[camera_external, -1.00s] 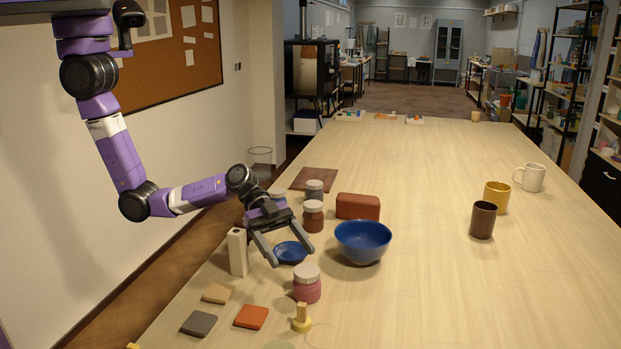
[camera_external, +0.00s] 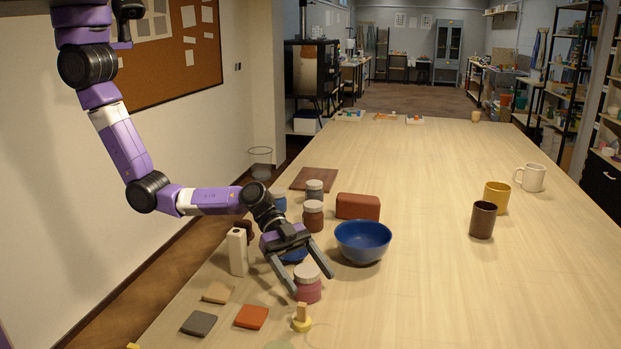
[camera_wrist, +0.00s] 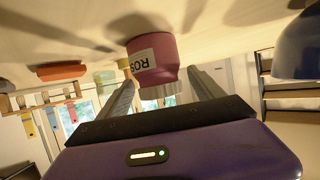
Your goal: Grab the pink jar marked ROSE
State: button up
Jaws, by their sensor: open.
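The pink jar (camera_external: 308,288) with a pale lid stands upright on the table, left of centre and near the front. In the wrist view the pink jar (camera_wrist: 153,58) appears upside down, with part of a white label reading "ROS" showing. My gripper (camera_external: 313,285) is open, with its fingers reaching down toward the jar and one fingertip on each side of its upper part in the picture. In the wrist view my gripper (camera_wrist: 158,85) has its two fingers apart, with the jar between and beyond them. I cannot tell whether either finger touches it.
A blue bowl (camera_external: 362,241) stands just right of the jar. A brown jar (camera_external: 313,216), a dark grey jar (camera_external: 314,192) and a red-brown block (camera_external: 358,206) are behind. A cream bottle (camera_external: 238,252) is left; a yellow stamp-like piece (camera_external: 301,318) and flat tiles (camera_external: 251,316) lie in front.

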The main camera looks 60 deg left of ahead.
grip_shut()
dwell(0.3)
